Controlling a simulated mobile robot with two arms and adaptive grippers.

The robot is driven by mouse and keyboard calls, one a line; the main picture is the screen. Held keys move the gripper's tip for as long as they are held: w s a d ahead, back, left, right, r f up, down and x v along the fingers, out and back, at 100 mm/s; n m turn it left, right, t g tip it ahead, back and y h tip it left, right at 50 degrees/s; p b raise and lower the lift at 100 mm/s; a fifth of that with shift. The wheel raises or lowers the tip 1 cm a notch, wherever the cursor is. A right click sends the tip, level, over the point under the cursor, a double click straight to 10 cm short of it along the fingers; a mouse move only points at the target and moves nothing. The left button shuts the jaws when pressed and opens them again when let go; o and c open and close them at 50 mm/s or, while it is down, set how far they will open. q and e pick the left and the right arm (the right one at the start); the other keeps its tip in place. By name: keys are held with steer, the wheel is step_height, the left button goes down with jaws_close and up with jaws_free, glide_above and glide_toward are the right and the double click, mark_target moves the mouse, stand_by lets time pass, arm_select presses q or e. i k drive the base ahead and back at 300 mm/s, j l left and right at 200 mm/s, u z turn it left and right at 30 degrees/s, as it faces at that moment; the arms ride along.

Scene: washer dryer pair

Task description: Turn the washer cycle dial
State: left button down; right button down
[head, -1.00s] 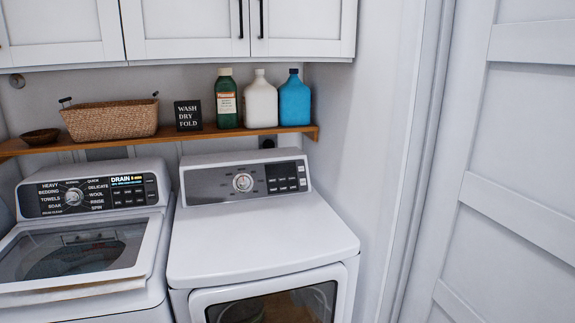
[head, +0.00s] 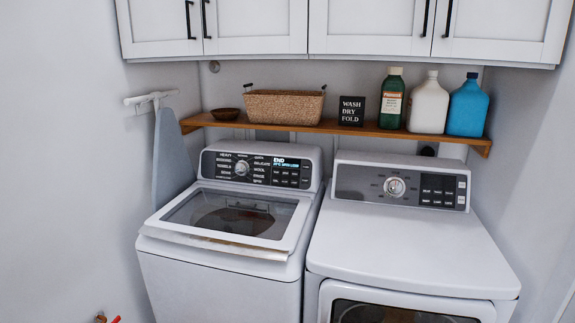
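The washer (head: 215,272) is the white top-loader on the left in the head view, with a glass lid (head: 232,214) that is down. Its black control panel (head: 278,172) has cycle names around a round silver cycle dial (head: 242,168). A lit display (head: 279,162) beside the dial seems to read END. The dial's exact pointer position is too small to tell. Neither of my grippers shows in the head view, and nothing touches the dial.
The dryer (head: 410,241) with its own dial (head: 395,187) stands right of the washer. A wooden shelf (head: 300,126) above holds a basket (head: 284,106), a sign and bottles. An ironing board (head: 172,155) hangs at left. Small red and brown items (head: 108,319) show at bottom left.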

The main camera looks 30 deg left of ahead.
mark_target(240, 168)
steer(key=u, duration=1.3)
steer(key=i+l+u, duration=0.25)
steer(key=i, duration=0.25)
steer(key=i+j+u, duration=0.1)
steer(key=i+u, duration=0.45)
steer(key=u, duration=0.2)
steer(key=i+u, duration=0.4)
steer(key=k+l, duration=0.05)
steer(key=k, duration=0.05)
